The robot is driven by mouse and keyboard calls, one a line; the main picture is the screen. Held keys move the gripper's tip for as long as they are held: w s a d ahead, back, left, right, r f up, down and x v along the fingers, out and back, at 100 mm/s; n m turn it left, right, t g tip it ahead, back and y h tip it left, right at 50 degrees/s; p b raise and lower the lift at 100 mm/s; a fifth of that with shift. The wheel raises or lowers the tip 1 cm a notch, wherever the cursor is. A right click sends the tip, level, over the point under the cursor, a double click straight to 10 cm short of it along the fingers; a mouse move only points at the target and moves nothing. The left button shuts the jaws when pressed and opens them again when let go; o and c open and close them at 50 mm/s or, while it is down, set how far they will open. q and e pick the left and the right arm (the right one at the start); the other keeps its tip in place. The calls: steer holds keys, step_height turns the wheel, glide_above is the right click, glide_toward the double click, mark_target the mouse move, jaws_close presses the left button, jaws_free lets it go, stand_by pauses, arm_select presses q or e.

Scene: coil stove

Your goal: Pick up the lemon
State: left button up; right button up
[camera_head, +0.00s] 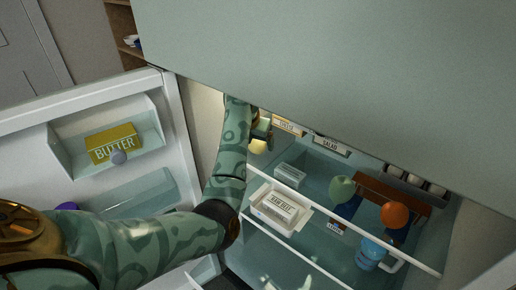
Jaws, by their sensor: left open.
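The lemon (258,146) is a small yellow round shape near the back left of the open fridge. My left arm reaches up into the fridge from the left. Its gripper (260,132) is open at the lemon, just above it in the picture. The gripper partly covers that spot, and I cannot tell whether the fingers touch the lemon. My right gripper is not in view.
The fridge shelf holds a white butter dish (280,207), a green apple (342,188), an orange (395,214) and a blue mug (371,254). The open door (100,195) holds a yellow butter box (113,143). A large pale panel (350,70) hangs above.

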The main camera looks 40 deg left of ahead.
arm_select(q)
steer(key=shift+w+a+f, duration=0.15)
steer(key=shift+w+f, duration=0.4)
steer(key=shift+w, duration=0.15)
steer(key=shift+w+f+b, duration=0.1)
steer(key=shift+f+b, duration=0.2)
steer(key=shift+b, duration=0.1)
steer(key=shift+r, duration=0.2)
steer(key=shift+c, duration=0.5)
steer(key=c, duration=1)
